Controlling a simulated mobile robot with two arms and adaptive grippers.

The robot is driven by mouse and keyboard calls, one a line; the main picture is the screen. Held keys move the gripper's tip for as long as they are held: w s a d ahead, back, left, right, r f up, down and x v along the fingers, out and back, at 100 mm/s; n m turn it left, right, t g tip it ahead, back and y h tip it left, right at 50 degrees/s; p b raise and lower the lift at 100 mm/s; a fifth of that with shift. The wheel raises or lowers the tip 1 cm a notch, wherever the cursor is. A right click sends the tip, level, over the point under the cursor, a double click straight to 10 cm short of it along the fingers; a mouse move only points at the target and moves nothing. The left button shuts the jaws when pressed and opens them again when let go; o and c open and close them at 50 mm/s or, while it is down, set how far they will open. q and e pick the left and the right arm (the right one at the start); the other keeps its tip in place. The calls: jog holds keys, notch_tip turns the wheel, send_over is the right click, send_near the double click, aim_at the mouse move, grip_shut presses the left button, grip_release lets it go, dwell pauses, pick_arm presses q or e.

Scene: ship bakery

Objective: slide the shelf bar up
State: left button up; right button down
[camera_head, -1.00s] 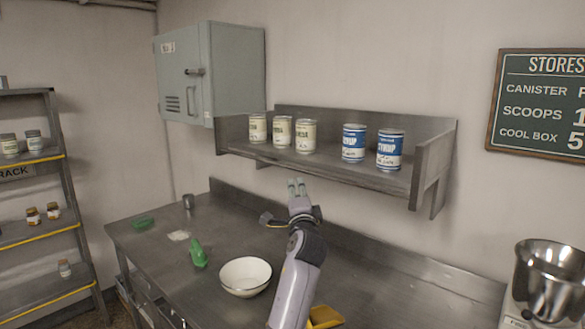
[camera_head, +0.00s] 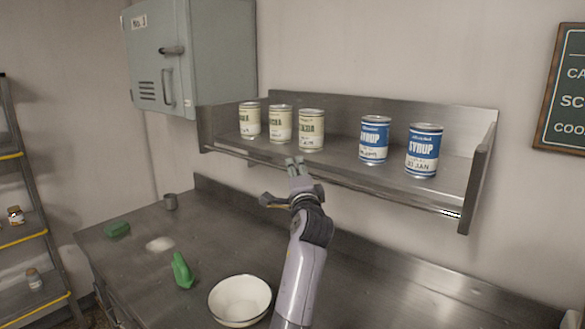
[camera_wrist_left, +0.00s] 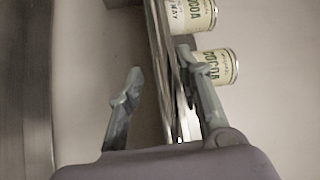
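The shelf bar (camera_head: 410,201) is a thin metal rail along the front lower edge of the wall shelf (camera_head: 460,165). It is low, below the cans' bases. My left gripper (camera_head: 295,161) is at the shelf's front, near the middle of the bar. In the left wrist view my left gripper (camera_wrist_left: 160,85) is open, with its two fingers well apart. The shelf's front edge and bar (camera_wrist_left: 181,125) run between the fingers, closer to the right finger. I cannot tell whether that finger touches them. My right gripper is out of view.
On the shelf stand cream cocoa cans (camera_head: 311,130) and blue syrup cans (camera_head: 374,139); cocoa cans are close to my fingers. A grey cabinet (camera_head: 220,60) hangs at left.

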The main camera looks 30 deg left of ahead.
pick_arm(q)
jog(key=shift+w+a, duration=0.2)
jog(key=shift+s+d+r, duration=0.35)
jog(key=shift+s+d, duration=0.05)
jog(key=shift+d, duration=0.05)
jog(key=shift+c, duration=0.3)
jog(key=shift+s+d, duration=0.1)
jog(key=shift+c, duration=1.3)
jog(key=shift+w+a+f, duration=0.2)
jog(key=shift+w+a, duration=0.05)
jog(key=shift+c, duration=2)
grip_shut()
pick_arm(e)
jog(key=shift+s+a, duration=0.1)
